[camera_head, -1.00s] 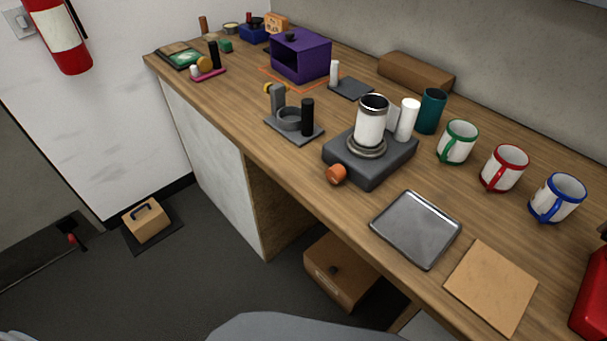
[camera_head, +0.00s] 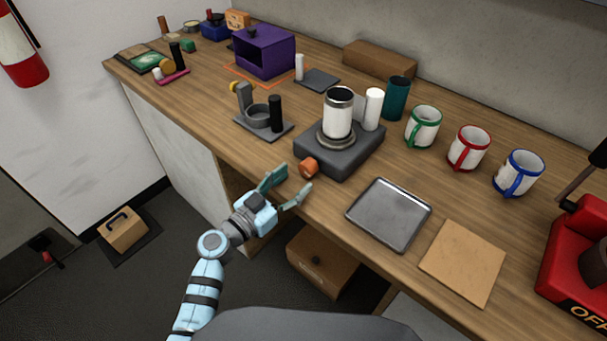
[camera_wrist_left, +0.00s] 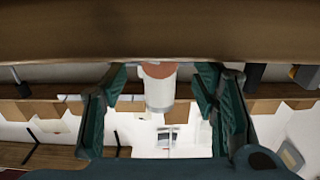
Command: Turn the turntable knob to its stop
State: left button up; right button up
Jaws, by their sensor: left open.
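The turntable (camera_head: 345,155) is a dark grey square block on the wooden counter. Its orange knob (camera_head: 309,168) sticks out of the front face. A white cylinder with dark bands (camera_head: 338,115) stands upright on its round platter. My left gripper (camera_head: 292,182) is open and empty at the counter's front edge, just short of the knob, with its fingers pointing toward it. In the left wrist view a reddish-orange round face, apparently the knob (camera_wrist_left: 160,69), shows between the spread fingers (camera_wrist_left: 161,95). Contact with it cannot be made out. My right gripper is not in view.
A metal tray (camera_head: 389,213) lies right of the turntable. A grey holder with a black cylinder (camera_head: 275,113) stands to its left. A white cylinder (camera_head: 374,108), a teal cup (camera_head: 396,98) and mugs (camera_head: 423,127) stand behind and right. The counter's front edge is close below the gripper.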

aim_at(304, 172)
pick_arm(q)
jog(key=b+x, duration=0.1)
jog(key=x, duration=0.3)
jog(key=shift+w+d, duration=0.1)
jog(key=shift+w, duration=0.05)
jog(key=c, duration=1.1)
jog(key=shift+r+m+p, duration=0.2)
jog(key=shift+m+p, duration=0.9)
jog(key=shift+c, duration=0.3)
jog(key=shift+m+p, duration=0.4)
jog(key=shift+m, duration=0.4)
jog(key=shift+f+m, duration=0.2)
jog(key=shift+m, duration=0.8)
